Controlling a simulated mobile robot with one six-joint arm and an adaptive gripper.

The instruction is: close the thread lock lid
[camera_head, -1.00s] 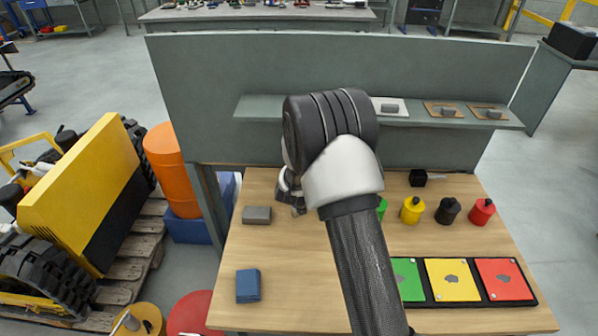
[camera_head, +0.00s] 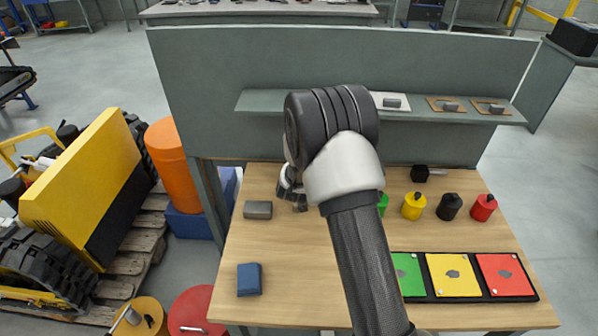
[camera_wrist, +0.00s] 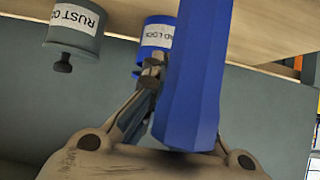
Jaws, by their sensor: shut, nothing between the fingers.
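The thread lock pot (camera_wrist: 155,28) is blue with a white label reading part of "LOCK", upside down in the wrist view. My gripper (camera_wrist: 152,70) is shut and empty, its fingertips at the lower end of this pot in the picture; I cannot tell whether they touch it. A large blue faceted piece (camera_wrist: 195,75) stands close to the camera, hiding the pot's right side and part of my gripper. I cannot tell whether this piece is the lid. In the head view my gripper (camera_head: 292,190) is partly behind my arm, and the thread lock pot is not visible.
A grey pot labelled "RUST" (camera_wrist: 77,28) with a dark knob is close left of the blue pot. Yellow (camera_head: 414,206), black (camera_head: 449,207) and red (camera_head: 484,208) pots stand right of my arm. A grey block (camera_head: 258,210) and blue block (camera_head: 249,279) lie left.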

